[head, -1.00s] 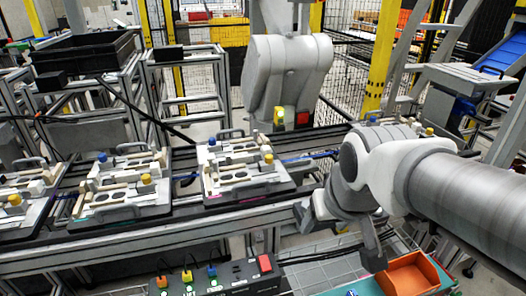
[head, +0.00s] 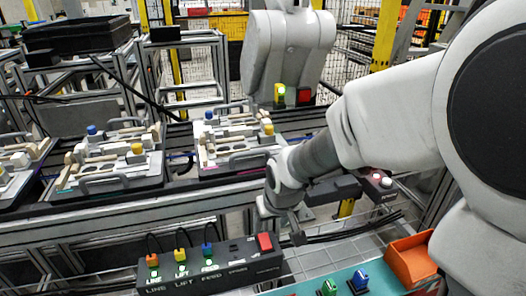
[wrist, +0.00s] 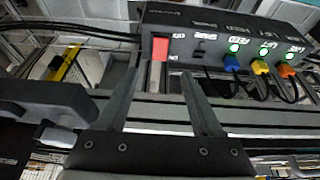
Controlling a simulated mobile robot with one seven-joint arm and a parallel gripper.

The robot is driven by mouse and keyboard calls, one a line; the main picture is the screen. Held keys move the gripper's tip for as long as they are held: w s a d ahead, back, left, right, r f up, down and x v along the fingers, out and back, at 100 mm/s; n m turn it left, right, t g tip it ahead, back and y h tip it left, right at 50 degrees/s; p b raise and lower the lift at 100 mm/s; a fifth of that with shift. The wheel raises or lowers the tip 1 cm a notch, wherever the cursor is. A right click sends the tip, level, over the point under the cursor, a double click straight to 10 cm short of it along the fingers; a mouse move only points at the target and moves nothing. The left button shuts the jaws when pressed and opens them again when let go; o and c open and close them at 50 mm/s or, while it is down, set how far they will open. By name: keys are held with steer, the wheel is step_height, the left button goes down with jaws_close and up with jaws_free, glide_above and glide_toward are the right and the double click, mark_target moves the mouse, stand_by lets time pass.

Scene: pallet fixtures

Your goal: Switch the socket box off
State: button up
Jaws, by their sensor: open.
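The dark socket box (head: 212,273) stands at the lower middle of the head view. Orange, yellow and blue plugs sit in its sockets, with green lights lit beside the LINE, LIFT and FEED labels. Its red rocker switch (head: 265,243) is at the right end. In the wrist view the box (wrist: 205,18) is at the top, with the red switch (wrist: 160,48) just beyond and between my fingertips. My gripper (head: 281,222) is open and empty above and to the right of the switch in the head view; its fingers (wrist: 158,76) look apart from it.
Black cables run right from the box. An orange bin (head: 412,262) and a teal surface (head: 385,276) with green and blue plugs lie at the right. Behind is a conveyor with pallet fixtures (head: 235,150).

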mark_target(264, 240)
steer(key=b+x, duration=0.3)
steer(key=x, duration=0.8)
steer(key=shift+w+f, duration=0.15)
steer(key=shift+c, duration=0.3)
jaws_close()
